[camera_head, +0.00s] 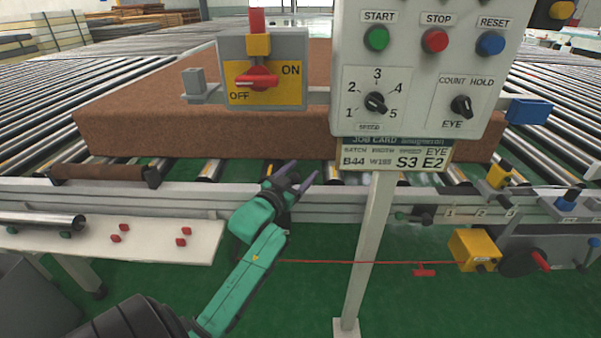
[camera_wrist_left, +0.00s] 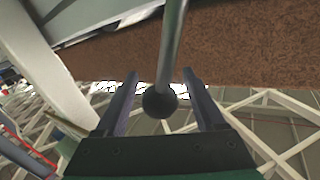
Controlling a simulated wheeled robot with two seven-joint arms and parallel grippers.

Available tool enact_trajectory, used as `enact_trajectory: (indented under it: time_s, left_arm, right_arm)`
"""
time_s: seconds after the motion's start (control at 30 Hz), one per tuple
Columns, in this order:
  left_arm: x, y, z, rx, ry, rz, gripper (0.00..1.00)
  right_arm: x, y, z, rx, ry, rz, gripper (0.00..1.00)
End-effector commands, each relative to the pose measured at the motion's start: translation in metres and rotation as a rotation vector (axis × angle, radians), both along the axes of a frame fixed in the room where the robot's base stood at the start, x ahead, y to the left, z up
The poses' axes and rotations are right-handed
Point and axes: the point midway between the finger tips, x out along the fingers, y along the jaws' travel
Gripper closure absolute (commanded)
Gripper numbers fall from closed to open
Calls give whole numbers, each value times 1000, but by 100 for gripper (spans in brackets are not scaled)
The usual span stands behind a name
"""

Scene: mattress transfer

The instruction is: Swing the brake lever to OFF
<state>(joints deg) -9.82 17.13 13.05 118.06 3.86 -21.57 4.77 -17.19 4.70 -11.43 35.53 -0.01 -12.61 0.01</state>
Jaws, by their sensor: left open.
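A lever with a metal rod and a round black knob (camera_wrist_left: 159,104) shows in the left wrist view. The knob lies between the two spread fingers of my left gripper (camera_wrist_left: 160,76), with gaps on both sides. In the head view my left gripper (camera_head: 300,181) is open in front of the conveyor's front rail, left of the panel post; I cannot make out the knob there. A grey switch box (camera_head: 293,48) carries a yellow plate marked OFF at lower left and ON at upper right, with a red handle (camera_head: 257,80). My right gripper is not in view.
A large brown mattress block (camera_head: 150,115) lies on the rollers behind. The control panel (camera_head: 420,85) on its post (camera_head: 370,250) stands right of my left gripper. A white shelf (camera_head: 150,245) is at left. A red cord (camera_head: 330,262) runs below.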

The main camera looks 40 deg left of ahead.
Motion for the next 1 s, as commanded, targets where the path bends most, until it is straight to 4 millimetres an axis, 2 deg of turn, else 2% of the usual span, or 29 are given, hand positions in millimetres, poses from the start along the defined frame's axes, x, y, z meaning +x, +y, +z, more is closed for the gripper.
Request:
enact_trajectory:
  time_s: [0.03,0.07,0.2,0.23,1.0]
  left_arm:
    - [0,0,0,0,0,0,29]
    - [0,0,0,0,0,0,36]
    - [0,0,0,0,-1,0,90]
    - [0,0,0,0,-1,0,100]
    - [-1,0,-1,-1,0,-1,100]
  right_arm:
    - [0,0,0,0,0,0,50]
    - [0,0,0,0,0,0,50]
    - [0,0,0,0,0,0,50]
    - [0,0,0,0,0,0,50]
    - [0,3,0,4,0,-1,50]
